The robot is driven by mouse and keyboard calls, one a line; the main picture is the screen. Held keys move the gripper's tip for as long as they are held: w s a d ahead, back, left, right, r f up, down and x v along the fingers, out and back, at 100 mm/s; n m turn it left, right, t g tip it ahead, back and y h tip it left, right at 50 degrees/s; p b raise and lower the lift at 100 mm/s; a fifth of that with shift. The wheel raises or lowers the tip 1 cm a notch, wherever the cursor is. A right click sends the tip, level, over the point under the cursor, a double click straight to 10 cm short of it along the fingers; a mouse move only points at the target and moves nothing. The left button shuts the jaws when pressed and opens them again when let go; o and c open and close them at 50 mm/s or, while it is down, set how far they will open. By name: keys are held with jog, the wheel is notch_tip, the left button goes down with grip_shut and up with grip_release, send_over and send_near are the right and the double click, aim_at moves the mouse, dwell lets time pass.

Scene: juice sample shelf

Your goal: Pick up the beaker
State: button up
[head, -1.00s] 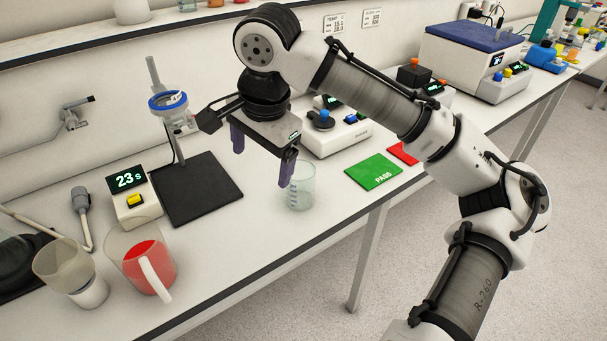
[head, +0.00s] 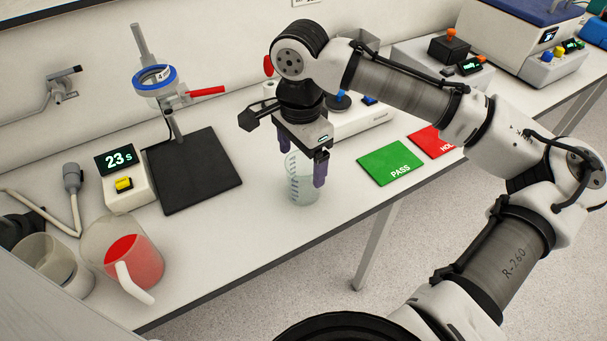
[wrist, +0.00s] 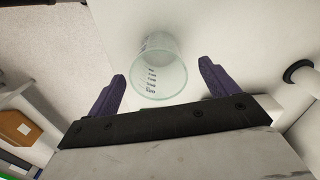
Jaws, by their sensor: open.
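The clear glass beaker (head: 299,190), with dark graduation marks, stands upright on the white bench near its front edge. It also shows in the wrist view (wrist: 160,74), between and slightly beyond the two fingertips. It looks empty. My gripper (head: 303,168) is open, with purple fingers pointing down around the beaker's upper part in the head view. In the wrist view the open fingers (wrist: 162,80) have a gap on each side of the beaker. Part of the beaker is hidden behind the right finger in the head view.
Left of the beaker are a black stand base (head: 194,181) with a blue ring (head: 151,76), a timer reading 23 s (head: 125,180), and a jug of red liquid (head: 134,262). Green PASS (head: 385,164) and red HOLD (head: 432,140) cards lie to the right. Bare bench surrounds the beaker's front.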

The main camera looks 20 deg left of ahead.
jog(key=shift+d+f+p, duration=0.15)
jog(key=shift+f+p, duration=0.6)
jog(key=shift+f, duration=2.1)
jog(key=c, duration=1.1)
jog(key=shift+r, duration=0.1)
notch_tip(320, 180, up, 20)
jog(key=b, duration=0.2)
